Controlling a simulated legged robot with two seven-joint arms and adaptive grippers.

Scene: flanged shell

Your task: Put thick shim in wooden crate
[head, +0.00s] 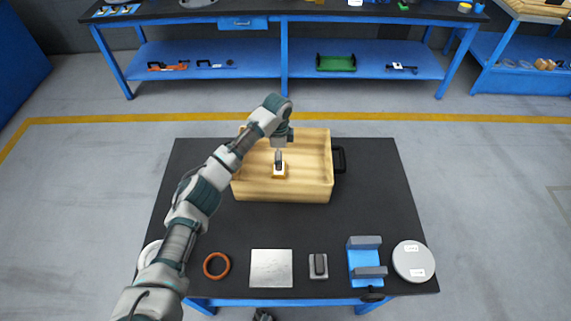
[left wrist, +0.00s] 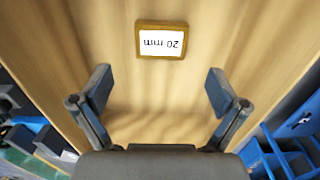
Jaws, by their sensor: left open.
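The thick shim is a small yellowish block with a white label reading "20 mm" (left wrist: 161,40). It lies flat on the floor of the wooden crate (head: 312,190), near the front wall, and also shows in the head view (head: 279,174). My left gripper (head: 279,160) reaches down into the crate close above the shim. In the left wrist view its two fingers (left wrist: 160,90) are spread apart with nothing between them, and the shim lies clear of them. The crate's wooden floor fills much of that view.
Along the front of the black table (head: 370,215) lie an orange ring (head: 216,265), a metal plate (head: 271,268), a small grey block (head: 318,266), a blue bracket (head: 366,260) and a white disc (head: 413,260). A dark handle (head: 340,160) stands right of the crate.

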